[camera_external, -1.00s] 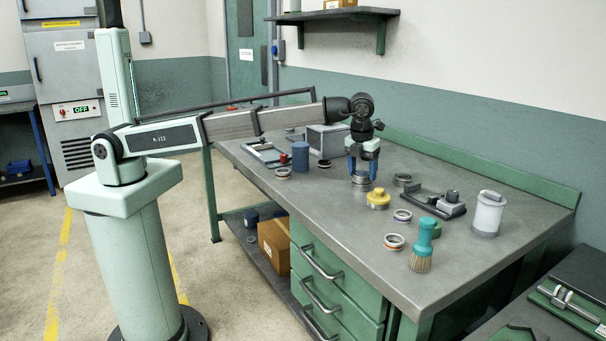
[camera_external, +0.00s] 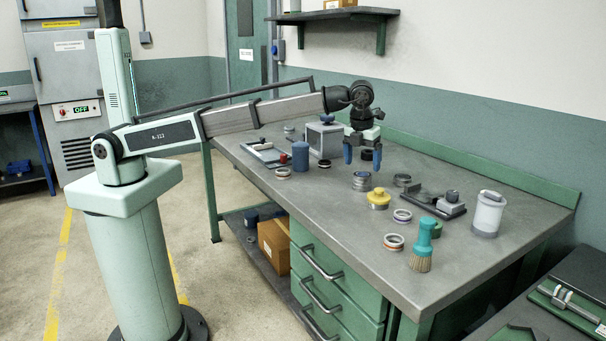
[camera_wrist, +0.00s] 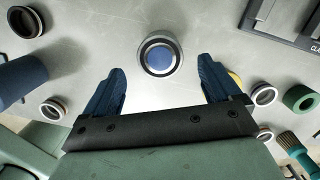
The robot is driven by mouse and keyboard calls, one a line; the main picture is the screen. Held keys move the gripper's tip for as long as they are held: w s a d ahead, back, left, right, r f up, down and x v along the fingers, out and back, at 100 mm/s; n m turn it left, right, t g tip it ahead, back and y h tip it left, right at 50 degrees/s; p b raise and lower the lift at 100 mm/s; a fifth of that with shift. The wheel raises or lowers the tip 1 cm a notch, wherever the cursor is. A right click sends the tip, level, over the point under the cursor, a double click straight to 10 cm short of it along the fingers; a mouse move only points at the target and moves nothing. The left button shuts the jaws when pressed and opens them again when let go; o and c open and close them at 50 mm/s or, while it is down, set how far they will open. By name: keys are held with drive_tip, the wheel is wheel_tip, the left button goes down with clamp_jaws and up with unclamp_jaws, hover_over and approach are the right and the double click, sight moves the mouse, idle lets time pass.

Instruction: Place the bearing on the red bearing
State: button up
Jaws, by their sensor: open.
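A grey metal bearing (camera_external: 361,177) stands on the workbench below my gripper. It looks taller than the single rings, like one bearing on top of another; a red band on the lower part cannot be made out. From above it shows as a round ring with a blue centre (camera_wrist: 160,54). My gripper (camera_external: 362,160) is open and empty above it, with its blue fingers apart (camera_wrist: 160,88) and clear of the bearing. One red-marked bearing (camera_external: 283,172) lies at the left edge of the bench. Another red-marked bearing (camera_external: 393,242) lies at the front right.
A yellow part (camera_external: 378,199), a purple-marked ring (camera_external: 402,215) and a grey ring (camera_external: 402,180) lie right of the bearing. A brush (camera_external: 422,246) and white canister (camera_external: 488,213) stand further right. A blue cylinder (camera_external: 300,157) and black ring (camera_external: 325,163) are left.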

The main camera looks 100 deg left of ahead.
sight(359, 176)
wheel_tip(359, 176, up, 8)
drive_tip(key=d, duration=0.1)
drive_tip(key=shift+s+r, duration=0.25)
